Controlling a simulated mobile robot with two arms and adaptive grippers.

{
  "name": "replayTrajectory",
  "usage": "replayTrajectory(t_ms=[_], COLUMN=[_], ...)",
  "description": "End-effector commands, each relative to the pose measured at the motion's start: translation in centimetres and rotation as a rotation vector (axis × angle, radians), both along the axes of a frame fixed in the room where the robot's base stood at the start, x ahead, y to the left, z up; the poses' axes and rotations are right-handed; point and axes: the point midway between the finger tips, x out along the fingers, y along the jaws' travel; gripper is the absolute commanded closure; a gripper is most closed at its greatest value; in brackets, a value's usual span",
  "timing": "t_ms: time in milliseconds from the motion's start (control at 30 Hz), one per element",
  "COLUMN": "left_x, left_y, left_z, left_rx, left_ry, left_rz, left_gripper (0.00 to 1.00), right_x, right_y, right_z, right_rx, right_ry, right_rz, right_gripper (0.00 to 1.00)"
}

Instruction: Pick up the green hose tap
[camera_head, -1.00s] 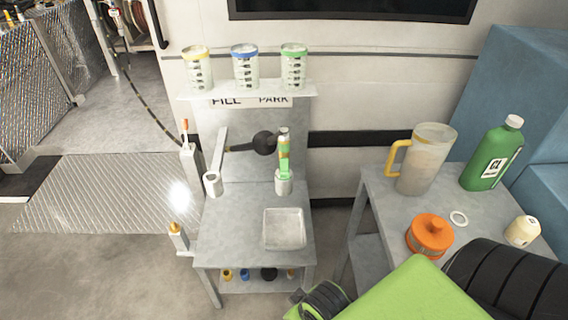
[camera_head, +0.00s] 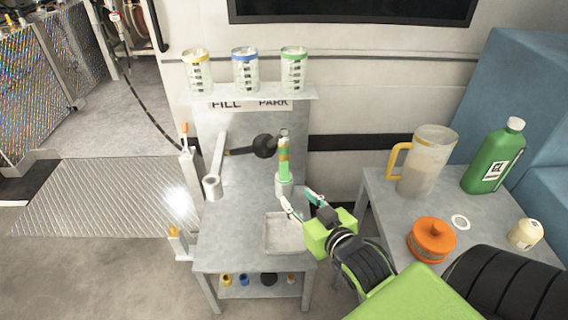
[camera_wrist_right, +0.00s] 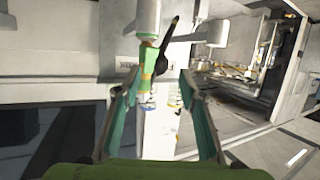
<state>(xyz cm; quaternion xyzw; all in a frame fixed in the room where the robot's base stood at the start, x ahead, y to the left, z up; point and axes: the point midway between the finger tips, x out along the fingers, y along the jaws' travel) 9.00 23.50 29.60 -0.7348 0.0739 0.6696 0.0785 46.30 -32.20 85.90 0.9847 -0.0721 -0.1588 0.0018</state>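The green hose tap (camera_head: 284,163) stands upright in a grey cup-shaped holder (camera_head: 284,189) at the right of the small grey bench. It has a green body with an orange band and a grey top. My right gripper (camera_head: 299,203) is in front of and just below the tap, apart from it, with its fingers spread and nothing between them. In the right wrist view the tap (camera_wrist_right: 148,62) shows ahead, between the lines of the two open teal fingers (camera_wrist_right: 157,85). My left gripper is not in view.
A square grey tray (camera_head: 284,246) lies on the bench under my right gripper. A black round-ended part (camera_head: 264,146) is beside the tap. The right table holds a jug (camera_head: 427,165), green bottle (camera_head: 493,160) and orange container (camera_head: 431,238).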

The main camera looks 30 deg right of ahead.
Motion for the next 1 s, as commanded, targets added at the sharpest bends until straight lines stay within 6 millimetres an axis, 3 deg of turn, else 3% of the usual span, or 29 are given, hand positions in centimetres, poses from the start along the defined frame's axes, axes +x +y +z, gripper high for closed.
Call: replayTrajectory(t_ms=[100, 300, 467, 700, 1000], left_x=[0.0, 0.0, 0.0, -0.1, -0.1], left_y=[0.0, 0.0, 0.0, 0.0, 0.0], left_z=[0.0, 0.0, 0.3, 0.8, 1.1], left_rx=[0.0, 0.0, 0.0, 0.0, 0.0], left_ry=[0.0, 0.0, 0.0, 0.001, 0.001], left_rz=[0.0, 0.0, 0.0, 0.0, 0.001], left_gripper=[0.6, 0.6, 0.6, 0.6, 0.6], right_x=[1.2, 1.8, 3.9, 8.4, 10.8], right_y=[-2.0, -3.2, -3.6, -4.3, -4.7], right_z=[4.0, 7.3, 7.7, 7.7, 7.7], right_rx=[-0.011, -0.021, -0.023, -0.023, -0.021], right_ry=[-0.179, -0.314, -0.325, -0.322, -0.32], right_rz=[-0.014, -0.012, -0.011, -0.011, -0.011], right_gripper=[0.63, 0.63, 0.63, 0.63, 0.63])
